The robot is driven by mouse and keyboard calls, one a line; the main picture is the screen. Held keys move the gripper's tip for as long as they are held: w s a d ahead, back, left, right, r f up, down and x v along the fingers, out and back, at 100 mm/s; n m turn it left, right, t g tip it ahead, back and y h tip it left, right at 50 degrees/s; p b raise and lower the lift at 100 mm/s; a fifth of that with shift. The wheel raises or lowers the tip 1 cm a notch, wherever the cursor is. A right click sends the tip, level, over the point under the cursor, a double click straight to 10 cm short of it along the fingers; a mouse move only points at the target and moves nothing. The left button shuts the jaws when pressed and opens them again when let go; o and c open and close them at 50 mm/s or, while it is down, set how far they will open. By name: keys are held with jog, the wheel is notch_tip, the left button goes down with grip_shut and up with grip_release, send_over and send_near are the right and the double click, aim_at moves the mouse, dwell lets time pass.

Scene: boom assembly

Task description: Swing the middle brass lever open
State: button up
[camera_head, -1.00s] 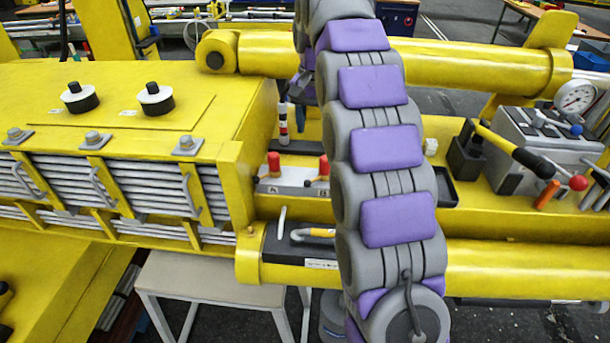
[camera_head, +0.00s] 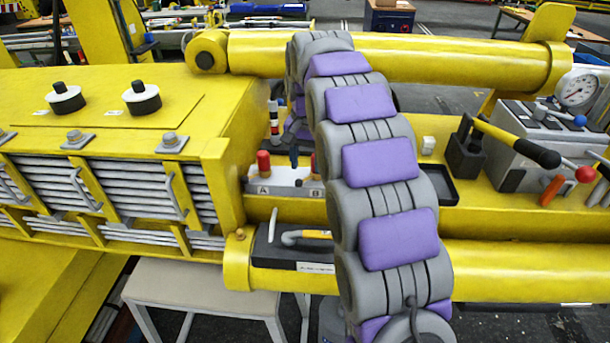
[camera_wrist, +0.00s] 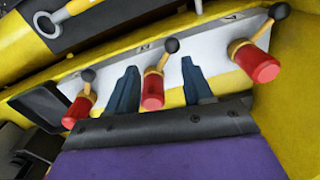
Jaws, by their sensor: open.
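Three levers stand in a row on a white plate, each with a brass body, a red end and a black ball. In the wrist view the middle lever (camera_wrist: 152,92) lies between the two dark blue fingers of my gripper (camera_wrist: 158,66). The fingers are open, with a gap on each side of the lever. The left lever (camera_wrist: 80,107) and right lever (camera_wrist: 257,62) are outside the fingers. In the head view a red lever end (camera_head: 263,163) shows by the letter A, and one finger shows to its right; my arm hides much of the row.
A black tray (camera_head: 437,184) and a grey control box (camera_head: 535,140) with handles are right of my arm. A yellow-handled hook (camera_head: 305,235) lies on a black block below the levers. Yellow cylinders run behind and in front.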

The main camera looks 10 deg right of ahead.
aim_at(298, 180)
jog(key=a+f, duration=0.3)
jog(key=f, duration=0.1)
jog(key=shift+a+f, duration=0.35)
jog(key=shift+d, duration=1.25)
jog(key=shift+c, duration=0.2)
jog(key=shift+d, duration=0.2)
jog(key=shift+c, duration=1.4)
jog(key=shift+a, duration=0.85)
jog(key=c, duration=0.5)
jog(key=shift+s+r, duration=0.1)
jog(key=shift+c, duration=0.6)
jog(key=shift+d, duration=0.1)
grip_shut()
